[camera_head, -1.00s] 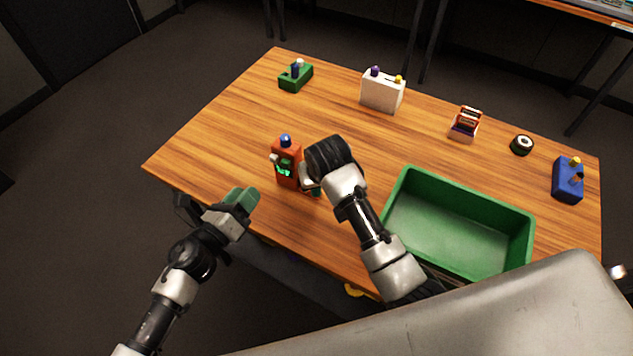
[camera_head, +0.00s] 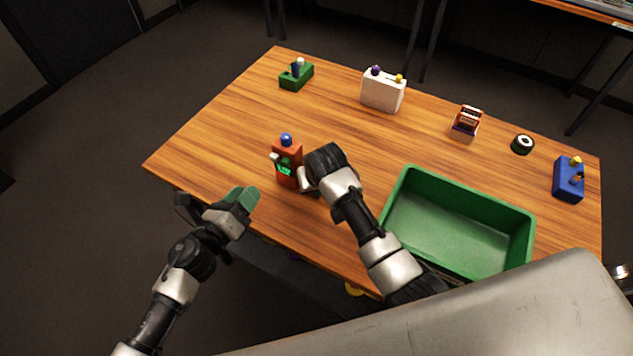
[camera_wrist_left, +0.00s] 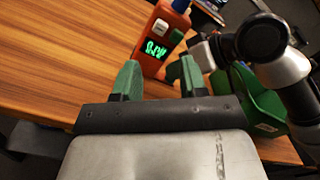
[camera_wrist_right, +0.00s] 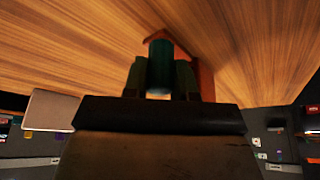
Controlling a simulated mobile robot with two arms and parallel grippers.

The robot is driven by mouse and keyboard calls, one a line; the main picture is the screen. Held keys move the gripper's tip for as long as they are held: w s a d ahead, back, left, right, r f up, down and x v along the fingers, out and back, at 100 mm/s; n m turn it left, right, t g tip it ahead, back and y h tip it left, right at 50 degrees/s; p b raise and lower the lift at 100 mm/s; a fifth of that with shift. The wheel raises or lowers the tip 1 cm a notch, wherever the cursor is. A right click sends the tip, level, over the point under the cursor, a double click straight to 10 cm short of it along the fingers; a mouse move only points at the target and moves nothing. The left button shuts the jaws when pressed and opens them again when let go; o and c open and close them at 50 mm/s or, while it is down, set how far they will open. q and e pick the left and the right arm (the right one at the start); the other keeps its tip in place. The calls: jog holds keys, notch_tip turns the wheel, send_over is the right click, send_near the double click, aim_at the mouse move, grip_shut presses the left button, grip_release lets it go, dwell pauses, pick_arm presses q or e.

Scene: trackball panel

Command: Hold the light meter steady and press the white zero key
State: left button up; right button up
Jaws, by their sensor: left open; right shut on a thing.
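The light meter (camera_head: 285,172) is an orange-red upright block with a blue dome on top and a lit green display. It stands near the table's front left.
A green tray (camera_head: 462,193) stands right of my right arm. A green block (camera_head: 296,79), white box (camera_head: 381,94), small red-and-white item (camera_head: 466,124), dark round item (camera_head: 522,144) and blue block (camera_head: 568,183) stand farther off. The wooden table (camera_head: 220,130) is clear left of the meter.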

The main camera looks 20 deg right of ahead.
pick_arm(q)
grip_shut()
dwell(1.6)
